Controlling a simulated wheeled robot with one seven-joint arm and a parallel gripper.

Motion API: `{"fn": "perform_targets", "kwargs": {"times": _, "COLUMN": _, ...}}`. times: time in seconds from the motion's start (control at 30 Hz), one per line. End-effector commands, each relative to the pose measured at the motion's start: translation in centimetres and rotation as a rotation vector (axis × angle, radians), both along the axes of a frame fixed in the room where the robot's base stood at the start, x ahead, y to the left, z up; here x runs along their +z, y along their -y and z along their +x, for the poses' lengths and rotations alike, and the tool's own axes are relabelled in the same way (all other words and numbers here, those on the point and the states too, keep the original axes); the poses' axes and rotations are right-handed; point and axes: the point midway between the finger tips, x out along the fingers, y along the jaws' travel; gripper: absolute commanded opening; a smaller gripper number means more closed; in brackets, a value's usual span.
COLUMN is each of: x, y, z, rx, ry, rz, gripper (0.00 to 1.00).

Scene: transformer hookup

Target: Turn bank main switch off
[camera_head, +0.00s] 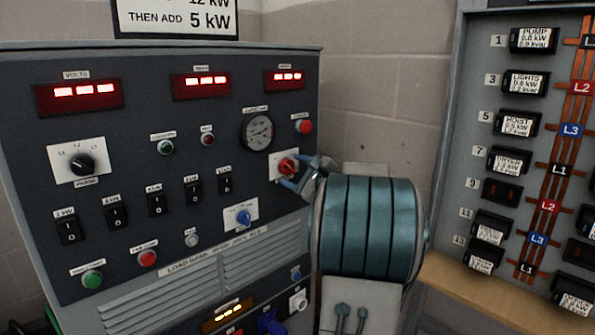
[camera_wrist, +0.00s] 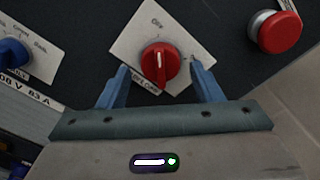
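The main switch is a red rotary knob (camera_head: 287,167) on a white plate, on the right part of the dark load bank panel (camera_head: 110,240). In the wrist view the red knob (camera_wrist: 159,63) sits between the two blue fingers, its pointer ridge about in line with the view's vertical. An "Off" mark shows on the plate (camera_wrist: 157,22); the other lettering is partly covered or too small to read. My gripper (camera_wrist: 158,84) is open, with a gap between each finger and the knob. In the head view my gripper (camera_head: 289,178) is at the knob, partly hidden by my wrist.
A blue selector knob (camera_head: 243,217) sits below left of the switch. Rocker switches (camera_head: 157,203) and red lit displays (camera_head: 201,84) fill the panel. A breaker board (camera_head: 500,150) stands at right.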

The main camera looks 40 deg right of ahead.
Motion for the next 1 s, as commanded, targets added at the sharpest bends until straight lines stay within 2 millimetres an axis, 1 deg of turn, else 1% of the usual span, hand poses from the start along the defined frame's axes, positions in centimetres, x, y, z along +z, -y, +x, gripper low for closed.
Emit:
{"fn": "perform_targets", "kwargs": {"times": 0.17, "x": 0.2, "y": -0.1, "z": 0.0, "rx": 0.002, "ry": 0.004, "rz": -0.001, "gripper": 0.59}}
{"fn": "perform_targets", "kwargs": {"times": 0.27, "x": 0.3, "y": 0.0, "z": -0.7, "rx": 0.001, "ry": 0.002, "rz": -0.001, "gripper": 0.59}}
{"fn": "perform_targets", "kwargs": {"times": 0.37, "x": 0.4, "y": 0.1, "z": -2.2, "rx": 0.001, "ry": 0.004, "rz": -0.002, "gripper": 0.59}}
{"fn": "perform_targets", "kwargs": {"times": 0.6, "x": 0.4, "y": 0.6, "z": -7.7, "rx": -0.002, "ry": 0.002, "rz": -0.002, "gripper": 0.59}}
{"fn": "perform_targets", "kwargs": {"times": 0.8, "x": 0.3, "y": 0.8, "z": -11.6, "rx": -0.001, "ry": 0.002, "rz": -0.001, "gripper": 0.59}}
{"fn": "perform_targets", "kwargs": {"times": 0.9, "x": 0.2, "y": 1.0, "z": -12.8, "rx": 0.000, "ry": 0.001, "rz": 0.000, "gripper": 0.59}}
{"fn": "perform_targets", "kwargs": {"times": 1.0, "x": 0.2, "y": 1.0, "z": -13.4, "rx": 0.001, "ry": 0.001, "rz": 0.000, "gripper": 0.59}}
